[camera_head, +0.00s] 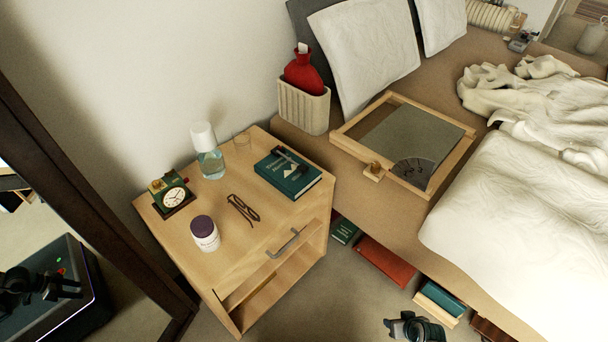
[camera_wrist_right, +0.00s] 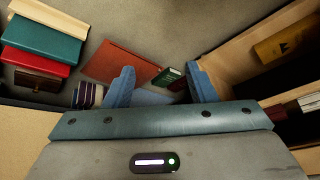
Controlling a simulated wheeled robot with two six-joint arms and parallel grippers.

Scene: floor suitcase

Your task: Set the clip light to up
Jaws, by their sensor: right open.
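A small dark object, which looks like the clip light (camera_head: 291,157), lies on a teal book (camera_head: 287,175) on the wooden nightstand (camera_head: 262,225). It is too small to tell which way its head points. My right gripper (camera_head: 415,328) is at the bottom of the head view, low over the floor in front of the bed, well away from the light. In the right wrist view its two blue fingers (camera_wrist_right: 160,84) are spread with nothing between them. The clip light does not show in that view. My left gripper is not directly in view.
The nightstand also holds a clock (camera_head: 172,195), a purple-lidded jar (camera_head: 204,233), a bottle (camera_head: 208,152) and eyeglasses (camera_head: 243,208). A wooden framed tray (camera_head: 455,170) lies on the bed platform. Books (camera_head: 385,262) sit below the platform edge. A mirror frame (camera_head: 95,190) stands at left.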

